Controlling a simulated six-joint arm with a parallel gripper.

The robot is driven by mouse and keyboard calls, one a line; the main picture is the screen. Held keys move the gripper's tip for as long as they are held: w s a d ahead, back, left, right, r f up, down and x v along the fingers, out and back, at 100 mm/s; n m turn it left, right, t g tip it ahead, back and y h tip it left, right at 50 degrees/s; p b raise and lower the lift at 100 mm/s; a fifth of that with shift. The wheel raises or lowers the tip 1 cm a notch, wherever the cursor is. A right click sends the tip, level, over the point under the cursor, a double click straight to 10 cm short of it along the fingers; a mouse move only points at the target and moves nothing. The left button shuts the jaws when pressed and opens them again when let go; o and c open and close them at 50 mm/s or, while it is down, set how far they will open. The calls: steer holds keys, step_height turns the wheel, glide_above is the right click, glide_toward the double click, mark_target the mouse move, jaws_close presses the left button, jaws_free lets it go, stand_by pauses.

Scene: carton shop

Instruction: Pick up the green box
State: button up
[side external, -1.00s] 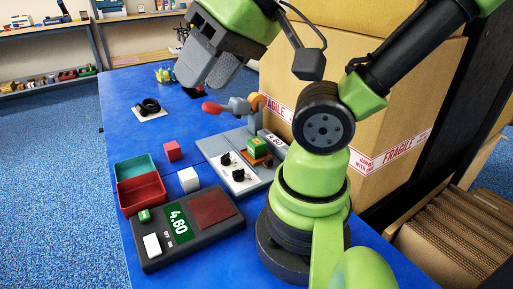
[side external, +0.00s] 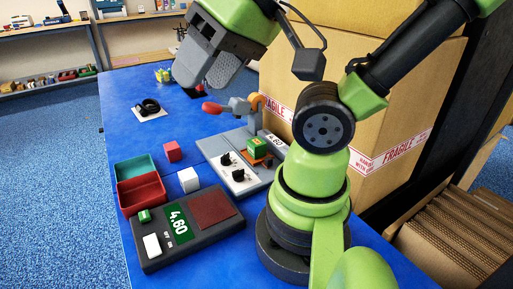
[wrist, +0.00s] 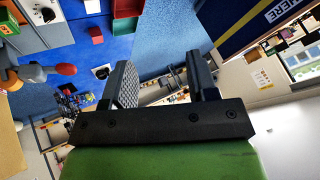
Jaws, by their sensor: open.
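The small green box (side external: 258,147) sits on an orange platform on the grey device in the middle of the blue table in the side view. A textured finger pad faces the side camera. In the wrist view the two fingers of my gripper (wrist: 163,80) stand well apart with nothing between them.
A red cube (side external: 172,151), a white cube (side external: 189,180), teal and red trays (side external: 140,191) and a scale reading 4.60 (side external: 190,230) lie left of the device. A red-tipped lever (side external: 212,108) rises behind it. Tall cartons (side external: 375,105) stand at the right.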

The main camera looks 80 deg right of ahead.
steer(key=w+d+f+m+g+h, duration=0.25)
steer(key=w+d+f, duration=0.2)
steer(key=d, duration=0.45)
steer(key=m+g, duration=0.3)
steer(key=g, duration=0.2)
glide_above(258, 142)
steer(key=shift+n+y, duration=0.25)
steer(key=f, duration=1.3)
steer(key=shift+w+f, duration=0.2)
steer(key=shift+w, duration=0.05)
step_height(258, 142, down, 4)
steer(key=shift+s+f, duration=0.15)
steer(key=shift+f, duration=3)
steer(key=shift+c, duration=0.2)
